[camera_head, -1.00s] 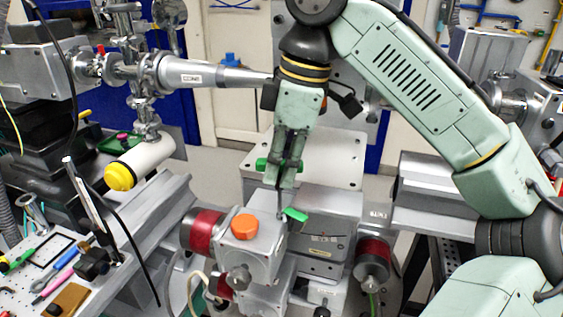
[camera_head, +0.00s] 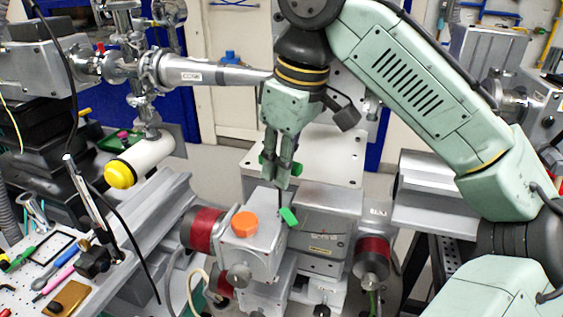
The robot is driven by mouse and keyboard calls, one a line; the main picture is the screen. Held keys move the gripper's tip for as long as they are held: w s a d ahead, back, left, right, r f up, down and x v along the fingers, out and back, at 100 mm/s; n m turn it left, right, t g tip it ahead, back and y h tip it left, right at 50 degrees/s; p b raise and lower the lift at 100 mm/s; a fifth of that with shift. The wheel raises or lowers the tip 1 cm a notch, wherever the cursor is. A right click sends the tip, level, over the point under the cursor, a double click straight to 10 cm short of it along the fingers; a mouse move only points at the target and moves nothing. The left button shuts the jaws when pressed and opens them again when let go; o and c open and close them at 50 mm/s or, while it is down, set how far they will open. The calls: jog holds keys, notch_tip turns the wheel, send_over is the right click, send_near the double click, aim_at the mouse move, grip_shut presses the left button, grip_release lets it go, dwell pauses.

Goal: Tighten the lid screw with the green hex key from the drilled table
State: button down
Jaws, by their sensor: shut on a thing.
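My gripper (camera_head: 283,186) points down over the grey metal box (camera_head: 250,260) in the middle and is shut on the green hex key. A small green tab (camera_head: 289,216) sticks out at the shaft's low end, toward the lower right. The lid screw is hidden or too small to see. I cannot tell whether the key's tip is seated.
An orange knob (camera_head: 244,225) stands on the box just left of the shaft. Red-banded cylinders flank it at left (camera_head: 206,227) and right (camera_head: 372,250). A beam pipe (camera_head: 215,76) crosses behind. The drilled table (camera_head: 20,300) with several tools is at lower left.

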jog(key=m, duration=0.4)
jog(key=shift+t, duration=0.4)
jog(key=shift+h, duration=0.3)
jog(key=shift+m, duration=0.4)
jog(key=m, duration=0.3)
jog(key=shift+a+h, duration=0.1)
jog(key=shift+h, duration=0.2)
jog(key=shift+m, duration=0.6)
jog(key=m, duration=0.3)
jog(key=shift+f+h, duration=0.1)
jog(key=shift+h, duration=0.3)
